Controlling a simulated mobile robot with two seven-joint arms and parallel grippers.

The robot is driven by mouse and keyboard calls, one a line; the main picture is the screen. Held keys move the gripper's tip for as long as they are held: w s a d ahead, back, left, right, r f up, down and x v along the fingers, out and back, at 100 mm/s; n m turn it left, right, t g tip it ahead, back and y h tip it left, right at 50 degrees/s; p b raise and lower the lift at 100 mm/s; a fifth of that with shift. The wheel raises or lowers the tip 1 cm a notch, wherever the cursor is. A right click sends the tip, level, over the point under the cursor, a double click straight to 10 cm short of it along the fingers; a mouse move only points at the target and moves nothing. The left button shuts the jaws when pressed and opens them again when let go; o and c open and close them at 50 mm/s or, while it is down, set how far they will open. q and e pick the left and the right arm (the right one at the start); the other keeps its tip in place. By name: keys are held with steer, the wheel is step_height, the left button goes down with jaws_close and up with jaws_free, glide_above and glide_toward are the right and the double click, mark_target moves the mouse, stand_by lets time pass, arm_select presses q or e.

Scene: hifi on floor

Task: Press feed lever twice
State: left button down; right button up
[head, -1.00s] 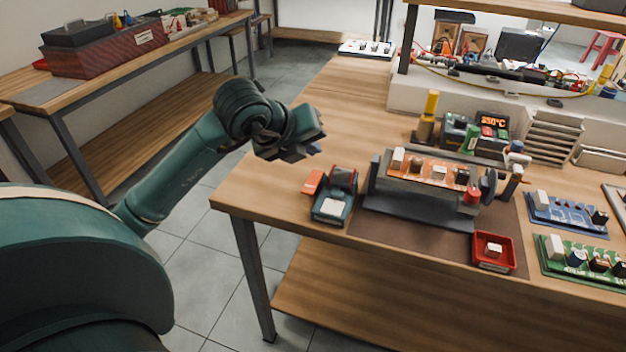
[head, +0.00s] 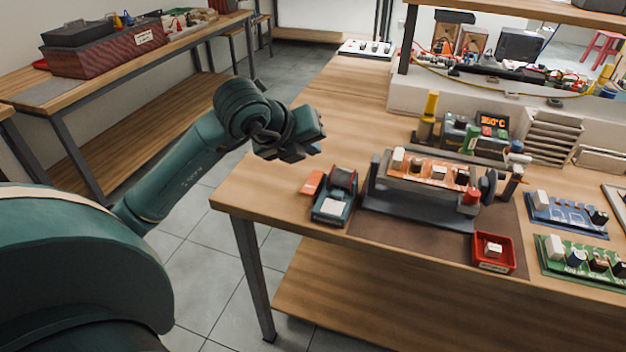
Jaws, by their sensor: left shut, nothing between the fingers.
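A small teal device with a dark roll and a pale front plate (head: 334,207) stands at the near left edge of the workbench. It may carry the feed lever, but I cannot make out a lever for certain. An orange-red piece (head: 313,183) sits at its left side. My left gripper (head: 312,150) is shut and empty, above the bench's left edge, behind and a little left of the device, apart from it. My right gripper is not in view.
Right of the device, a board holder (head: 420,210) carries an orange circuit board (head: 430,170). A red tray (head: 493,253) stands near the front edge. A soldering station (head: 478,135) and yellow-topped stand (head: 428,118) are behind. Bench wood (head: 350,110) further back is clear.

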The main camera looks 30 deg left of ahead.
mark_target(307, 182)
arm_select(q)
steer(key=m, duration=0.3)
steer(key=m+h+p, duration=0.1)
steer(key=m, duration=0.3)
steer(key=shift+w+r+g, duration=0.1)
steer(key=shift+r+g, duration=0.1)
steer(key=shift+g, duration=0.2)
steer(key=r+m+h, duration=0.1)
steer(key=m, duration=0.5)
steer(key=r+m+g+h+p, duration=0.1)
steer(key=m, duration=0.5)
steer(key=a+r+m+h+p, duration=0.1)
steer(key=m+h, duration=0.1)
steer(key=m, duration=0.3)
steer(key=shift+w+r+m, duration=0.1)
steer(key=shift+r+m, duration=0.15)
steer(key=shift+m, duration=0.15)
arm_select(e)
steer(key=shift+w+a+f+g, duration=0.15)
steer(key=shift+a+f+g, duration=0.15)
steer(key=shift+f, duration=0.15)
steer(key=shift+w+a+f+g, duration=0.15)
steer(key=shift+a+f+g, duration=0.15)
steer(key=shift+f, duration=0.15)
arm_select(q)
steer(key=shift+f, duration=0.1)
